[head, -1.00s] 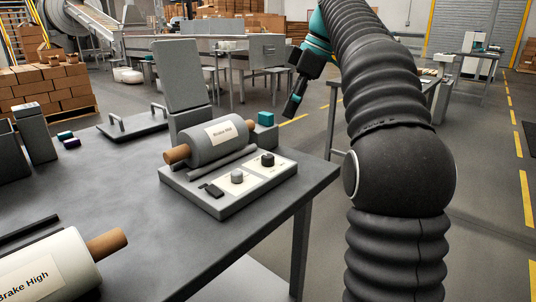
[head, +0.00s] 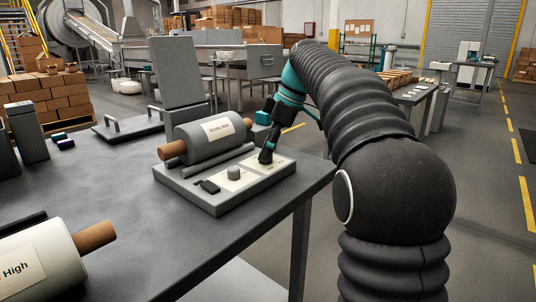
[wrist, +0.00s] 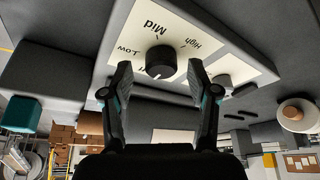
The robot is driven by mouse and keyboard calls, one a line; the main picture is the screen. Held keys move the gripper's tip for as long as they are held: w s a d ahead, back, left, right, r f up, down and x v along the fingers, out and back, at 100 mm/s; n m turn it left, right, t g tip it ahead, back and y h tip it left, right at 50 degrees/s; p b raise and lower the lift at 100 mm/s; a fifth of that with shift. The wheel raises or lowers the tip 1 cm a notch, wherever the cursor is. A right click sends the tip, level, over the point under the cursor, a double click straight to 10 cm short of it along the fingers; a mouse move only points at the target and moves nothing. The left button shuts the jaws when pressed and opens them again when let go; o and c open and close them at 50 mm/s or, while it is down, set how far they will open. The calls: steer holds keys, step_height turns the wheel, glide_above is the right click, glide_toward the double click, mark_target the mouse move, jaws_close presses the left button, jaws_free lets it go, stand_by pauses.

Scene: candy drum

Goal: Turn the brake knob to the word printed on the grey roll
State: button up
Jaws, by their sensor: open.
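The grey roll (head: 208,140) lies at the back of the control panel (head: 190,190); its label is too small to read surely. My gripper (head: 267,156) is over the panel's right dial in the head view. In the wrist view my gripper (wrist: 160,68) is open, a finger on each side of the black knob (wrist: 161,60), with no clear contact. The dial plate (wrist: 180,30) around it reads Low, Mid and High; another word is partly hidden by a finger. A light mark shows on the knob's lower edge.
A second, grey knob (head: 234,173) stands left of the gripper, with a black switch (head: 208,187) beside it. A white roll (head: 35,262) whose visible label reads "High" lies at front left. A teal block (head: 262,118) is behind the panel.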

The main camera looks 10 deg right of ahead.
steer(key=shift+a+f, duration=0.15)
steer(key=shift+f, duration=0.15)
jaws_close()
